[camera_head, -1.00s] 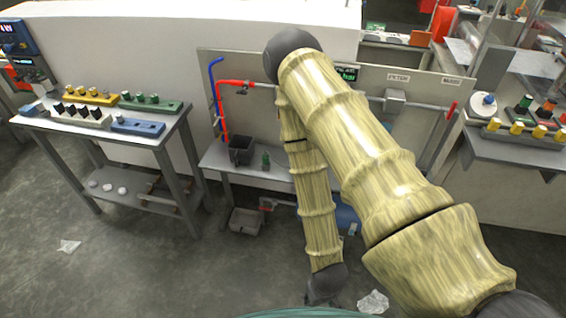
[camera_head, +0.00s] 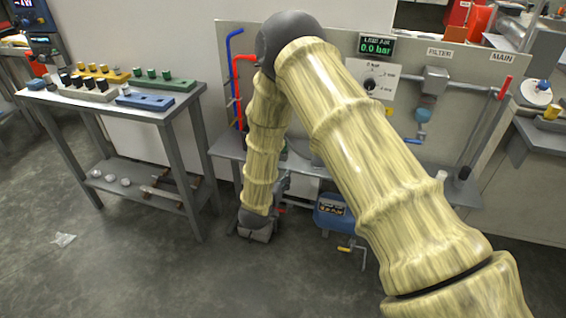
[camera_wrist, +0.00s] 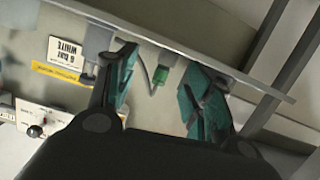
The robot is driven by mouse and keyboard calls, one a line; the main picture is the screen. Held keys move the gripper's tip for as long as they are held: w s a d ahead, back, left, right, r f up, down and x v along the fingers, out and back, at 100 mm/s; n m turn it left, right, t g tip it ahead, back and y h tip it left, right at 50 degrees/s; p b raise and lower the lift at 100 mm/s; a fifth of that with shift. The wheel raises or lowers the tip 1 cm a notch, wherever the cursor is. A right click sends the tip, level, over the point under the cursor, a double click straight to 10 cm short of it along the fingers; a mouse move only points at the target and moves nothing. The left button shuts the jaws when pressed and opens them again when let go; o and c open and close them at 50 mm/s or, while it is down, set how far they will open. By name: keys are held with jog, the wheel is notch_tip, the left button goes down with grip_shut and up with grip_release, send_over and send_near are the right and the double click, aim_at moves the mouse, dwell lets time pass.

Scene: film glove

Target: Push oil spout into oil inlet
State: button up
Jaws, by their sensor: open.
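In the wrist view, a small green piece (camera_wrist: 161,75) with a thin curved grey tube (camera_wrist: 152,88) shows between and beyond my fingers. It may be the oil bottle and spout; I cannot tell for sure. My gripper (camera_wrist: 158,92) has teal fingers spread apart, with nothing between the tips that I can see held. I cannot make out an oil inlet in either view.
The grey bench (camera_head: 226,147) has red and blue pipes (camera_head: 237,80) at its left. A blue tank (camera_head: 335,214) with a yellow-handled valve (camera_head: 346,248) is beneath. A side table (camera_head: 165,112) holds coloured blocks. Floor between is clear.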

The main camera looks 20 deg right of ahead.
jog(key=w+d+r+m+h+b, duration=0.1)
jog(key=w, duration=0.2)
jog(key=w+r+m+h+b, duration=0.1)
jog(key=w+r+h+b, duration=0.1)
jog(key=w, duration=0.1)
jog(key=w+d+r+m+h+b, duration=0.1)
jog(key=w+b, duration=0.1)
jog(key=w, duration=0.1)
jog(key=shift+w+d+r, duration=0.2)
jog(key=shift+d+r, duration=0.1)
jog(key=shift+f+b+x, duration=0.2)
jog(key=shift+b+x, duration=0.1)
jog(key=shift+x, duration=1.05)
jog(key=shift+f+b+x, duration=0.2)
jog(key=shift+b+x, duration=0.1)
jog(key=shift+x, duration=1)
jog(key=shift+w+a, duration=0.1)
jog(key=c, duration=1.1)
